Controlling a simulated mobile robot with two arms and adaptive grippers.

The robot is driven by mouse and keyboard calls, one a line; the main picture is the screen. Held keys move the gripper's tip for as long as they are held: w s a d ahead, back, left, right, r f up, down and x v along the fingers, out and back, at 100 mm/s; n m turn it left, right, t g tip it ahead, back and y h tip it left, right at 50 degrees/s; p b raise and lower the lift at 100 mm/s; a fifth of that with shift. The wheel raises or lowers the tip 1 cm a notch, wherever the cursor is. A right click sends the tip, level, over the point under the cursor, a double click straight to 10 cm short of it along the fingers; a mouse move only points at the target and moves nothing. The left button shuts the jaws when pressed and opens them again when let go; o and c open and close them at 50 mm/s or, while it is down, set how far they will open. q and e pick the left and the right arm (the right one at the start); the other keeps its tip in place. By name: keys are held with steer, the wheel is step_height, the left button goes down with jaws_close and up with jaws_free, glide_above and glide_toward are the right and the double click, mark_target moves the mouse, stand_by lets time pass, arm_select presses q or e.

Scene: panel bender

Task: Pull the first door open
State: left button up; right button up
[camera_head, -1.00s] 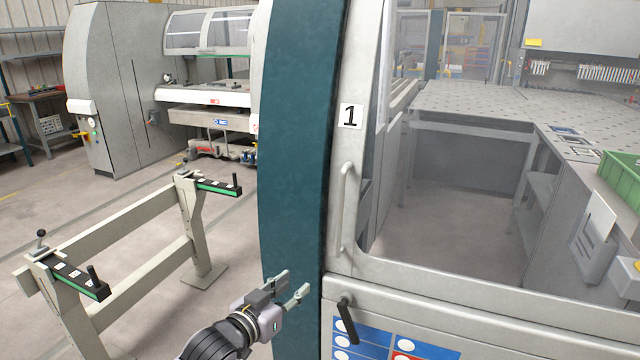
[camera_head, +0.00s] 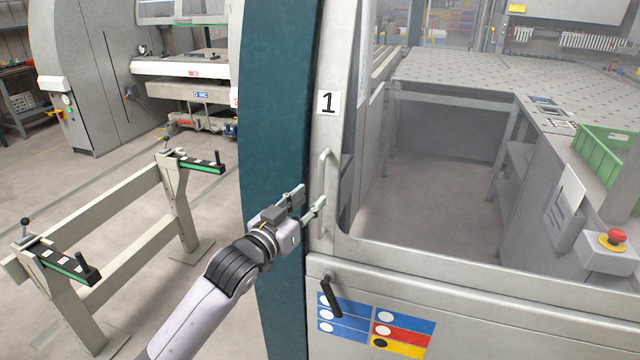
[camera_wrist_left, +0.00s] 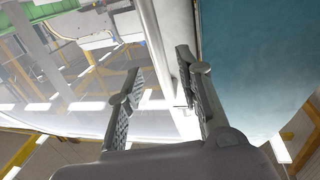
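The first door (camera_head: 420,268) is a light grey framed panel with a large window, marked by a "1" label (camera_head: 328,103). It looks closed. Its vertical bar handle (camera_head: 326,165) is on the left of the frame, below the label. My left gripper (camera_head: 311,196) is open at the handle's lower half, its fingertips pointing at the door. In the left wrist view its two fingers (camera_wrist_left: 163,68) are apart, and a pale bar (camera_wrist_left: 153,45) shows between them. I cannot tell whether the fingers touch the handle. My right gripper is not in view.
A dark teal column (camera_head: 280,90) stands just left of the door. A black lever (camera_head: 329,297) juts out below the handle. A low grey stand (camera_head: 85,215) with green-edged arms is at the left. A red emergency button (camera_head: 616,237) is at the right. Floor between stand and column is clear.

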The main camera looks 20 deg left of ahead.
mark_target(318, 192)
arm_select(q)
steer(key=p+x, duration=0.1)
steer(key=x, duration=0.4)
steer(key=shift+w, duration=0.3)
steer(key=shift+c, duration=0.2)
jaws_close()
stand_by(0.4)
